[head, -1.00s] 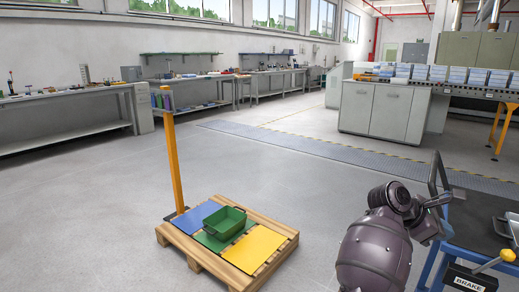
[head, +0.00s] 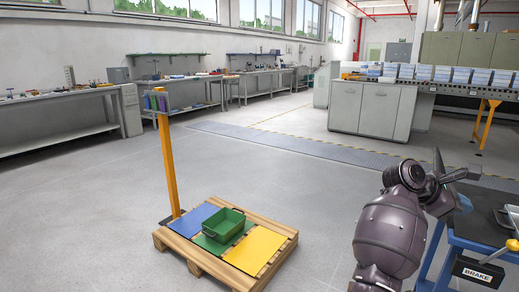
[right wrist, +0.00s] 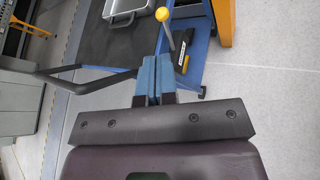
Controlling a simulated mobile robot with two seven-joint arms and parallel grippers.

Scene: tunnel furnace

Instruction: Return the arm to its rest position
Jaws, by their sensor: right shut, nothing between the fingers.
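My right arm rises at the lower right of the head view, bent at a dark joint. Its gripper (head: 456,174) points to the right, beside the blue cart (head: 485,241). In the right wrist view the two blue-grey fingers (right wrist: 153,76) lie together, shut and empty. Beyond them are the cart's dark top (right wrist: 108,40) and its handle bar. My left gripper and left arm are not in view.
The cart has a yellow-knobbed brake lever (head: 512,245) and a metal tray (right wrist: 128,9). A wooden pallet (head: 222,270) with coloured panels, a green bin (head: 223,224) and an orange post (head: 169,165) stands left. The floor between is open.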

